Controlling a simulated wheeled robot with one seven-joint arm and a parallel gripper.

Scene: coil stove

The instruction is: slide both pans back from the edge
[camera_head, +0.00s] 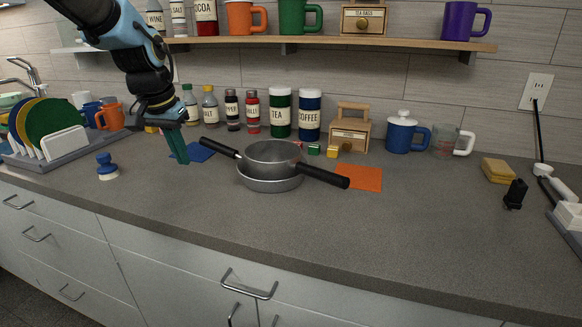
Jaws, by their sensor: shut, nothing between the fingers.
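Two grey metal pans with black handles are together on the grey counter. The upper pan (272,153) sits in or on the lower pan (270,185). One black handle (220,147) points left and back, and another (323,175) points right and toward the front. Which handle belongs to which pan is hard to tell. The pans stand back from the counter's front edge, with bare counter before them. My gripper (179,160), with teal fingers, points down to the left of the pans, near the left handle's tip and apart from it. It is shut and empty.
An orange mat (360,178) lies right of the pans, and a blue mat (197,152) lies behind my gripper. Jars, bottles, a wooden box (350,130) and a blue pot (402,132) line the wall. A blue-knobbed object (107,166) stands left. The front counter is clear.

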